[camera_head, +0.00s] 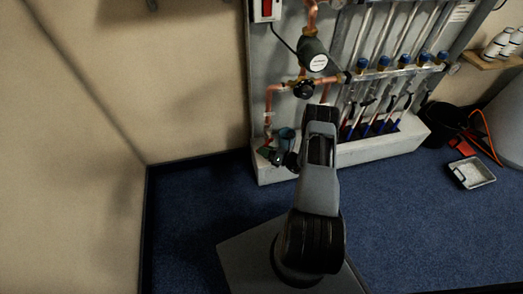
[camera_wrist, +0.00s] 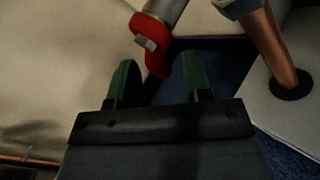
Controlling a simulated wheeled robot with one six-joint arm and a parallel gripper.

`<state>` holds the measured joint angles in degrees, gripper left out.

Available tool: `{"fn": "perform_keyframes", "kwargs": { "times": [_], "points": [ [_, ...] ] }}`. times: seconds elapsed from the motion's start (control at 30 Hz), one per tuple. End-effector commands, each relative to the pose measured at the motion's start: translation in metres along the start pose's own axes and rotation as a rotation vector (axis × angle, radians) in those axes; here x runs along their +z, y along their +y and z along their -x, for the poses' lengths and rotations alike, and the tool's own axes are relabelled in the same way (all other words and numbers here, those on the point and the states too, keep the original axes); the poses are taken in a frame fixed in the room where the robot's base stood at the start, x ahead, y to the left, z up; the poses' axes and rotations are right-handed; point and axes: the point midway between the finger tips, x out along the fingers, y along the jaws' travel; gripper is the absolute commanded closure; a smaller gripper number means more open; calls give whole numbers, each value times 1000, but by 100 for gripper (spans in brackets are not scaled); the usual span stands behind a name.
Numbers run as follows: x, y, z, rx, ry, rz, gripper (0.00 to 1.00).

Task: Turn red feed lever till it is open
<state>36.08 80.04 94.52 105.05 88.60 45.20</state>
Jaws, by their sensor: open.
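The red feed lever (camera_wrist: 157,58) shows at the top middle of the wrist view. Its red collar with a metal nut sits against a grey pipe, and its handle points down in the picture. My gripper (camera_wrist: 159,62) is open, with one green finger on each side of the lever's lower end. I cannot tell whether either finger touches it. In the head view my arm reaches to the lower left of the manifold board, and I cannot make out the lever there.
A copper pipe (camera_wrist: 272,45) enters a pale ledge on the right in the wrist view. In the head view, copper pipes and a dark pump (camera_head: 312,52) are above. A white tray (camera_head: 471,172) lies on the right. Blue carpet (camera_head: 400,220) in front is clear.

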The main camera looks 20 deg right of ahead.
Motion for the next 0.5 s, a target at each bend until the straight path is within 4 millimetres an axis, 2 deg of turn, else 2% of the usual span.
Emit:
{"fn": "perform_keyframes", "kwargs": {
  "times": [0.2,0.5],
  "points": [
    [0,0,-16,0,1,1,55],
    [0,0,-18,0,1,1,55]
  ]
}}
